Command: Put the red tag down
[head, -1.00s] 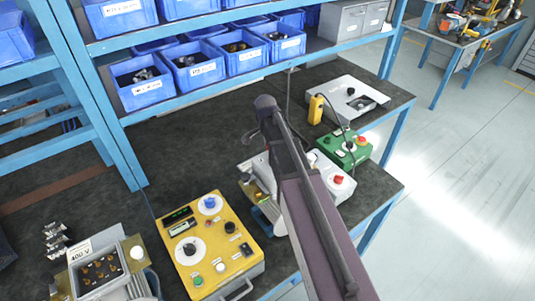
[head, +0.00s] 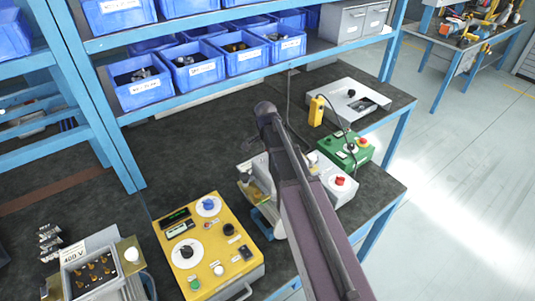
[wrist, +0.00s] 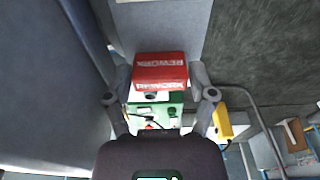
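The red tag (wrist: 160,70) is a small red block with white "REWORK" lettering, seen in the wrist view. It sits between the two fingertips of my gripper (wrist: 160,77), which appear closed against its left and right sides. A pale grey surface shows beyond the tag; I cannot tell whether the tag touches it. In the head view my arm hides the gripper and the tag.
A yellow control box (head: 205,245) stands on the dark bench (head: 195,155). A green box (head: 343,150), a yellow pendant (head: 316,111) and a pale plate (head: 345,100) stand to the right. Blue bins (head: 194,66) line the shelf above. Bare bench lies left of my arm.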

